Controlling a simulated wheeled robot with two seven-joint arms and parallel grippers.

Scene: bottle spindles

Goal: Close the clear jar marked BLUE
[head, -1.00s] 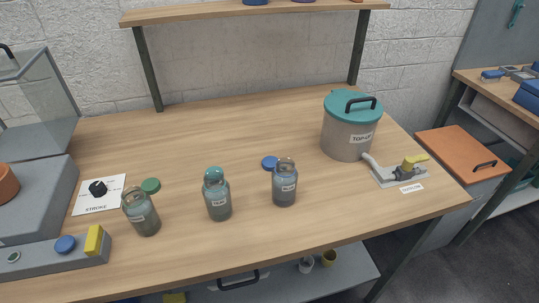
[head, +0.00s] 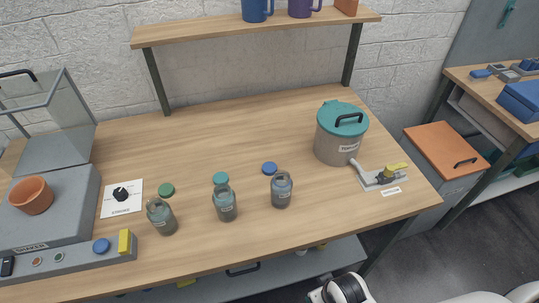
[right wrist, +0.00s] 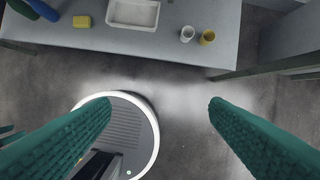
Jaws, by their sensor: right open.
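Three clear jars stand upright on the bench in the head view: a left jar (head: 161,217), a middle jar (head: 225,204) and a right jar (head: 281,191). Their labels are too small to read, so I cannot tell which is marked BLUE. Each looks open at the top. A green lid (head: 166,190), a teal lid (head: 220,178) and a blue lid (head: 269,168) lie on the bench behind the left, middle and right jar. My right gripper (right wrist: 160,106) is open and empty over the floor in front of the bench. My left gripper is not in view.
A grey machine (head: 55,212) fills the left end. A shelf (head: 200,31) with mugs spans the back. The bench between jars and shelf is clear.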

